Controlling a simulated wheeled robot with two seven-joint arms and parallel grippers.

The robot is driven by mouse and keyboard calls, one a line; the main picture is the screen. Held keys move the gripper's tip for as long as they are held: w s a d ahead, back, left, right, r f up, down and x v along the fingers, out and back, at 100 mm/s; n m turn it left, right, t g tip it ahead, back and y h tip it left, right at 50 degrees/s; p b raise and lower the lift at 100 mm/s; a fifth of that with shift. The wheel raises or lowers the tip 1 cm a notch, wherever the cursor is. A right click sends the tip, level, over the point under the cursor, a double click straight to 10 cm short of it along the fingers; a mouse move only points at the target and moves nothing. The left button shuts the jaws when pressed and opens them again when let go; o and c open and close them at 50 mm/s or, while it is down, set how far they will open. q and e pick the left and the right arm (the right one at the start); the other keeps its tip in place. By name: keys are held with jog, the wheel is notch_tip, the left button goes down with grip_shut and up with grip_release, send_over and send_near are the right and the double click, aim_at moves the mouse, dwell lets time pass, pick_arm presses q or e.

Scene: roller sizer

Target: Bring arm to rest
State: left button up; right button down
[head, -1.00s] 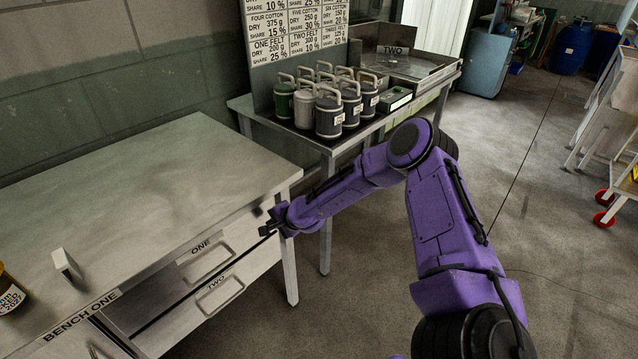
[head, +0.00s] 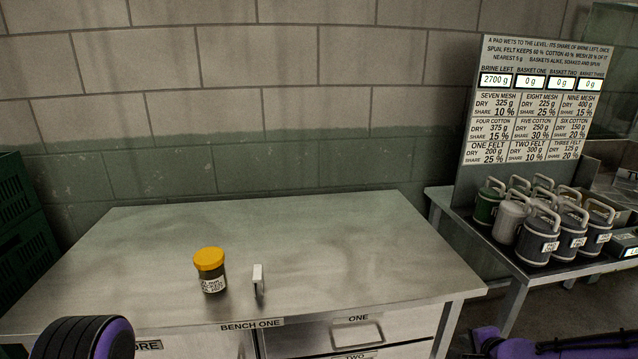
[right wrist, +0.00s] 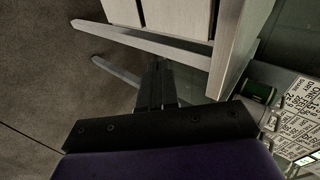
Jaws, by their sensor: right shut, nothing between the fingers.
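My right arm shows in purple at the lower right of the head view, with the right gripper (head: 476,338) low beside the bench's front right leg. In the right wrist view the gripper's dark fingers (right wrist: 156,84) are together, with nothing between them. The bench's legs and underside lie close past them there, and I cannot tell the exact gap. A purple and black part of my left arm shows at the lower left of the head view; its gripper is out of the picture.
Bench one (head: 300,235) carries a yellow-lidded jar (head: 210,272) and a small upright pale block (head: 258,281). Drawer one (head: 358,333) is in its front. A side table (head: 520,273) at right holds several lidded canisters (head: 537,240) before a sign board (head: 535,110). Green crates (head: 25,245) stand at left.

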jog(key=s+a+f+n+g+h, duration=0.1)
jog(key=s+f, duration=0.4)
jog(key=s, duration=0.5)
jog(key=s+a+f+n+g+h, duration=0.1)
jog(key=s+a+f+n+g, duration=0.2)
jog(key=s, duration=0.8)
jog(key=s+a+f+n+g, duration=0.2)
jog(key=s+a+f+n, duration=0.2)
jog(key=s+f, duration=0.5)
jog(key=s+n, duration=0.2)
jog(key=shift+a+n+g+h, duration=0.3)
jog(key=shift+a+h, duration=0.1)
jog(key=shift+s, duration=0.1)
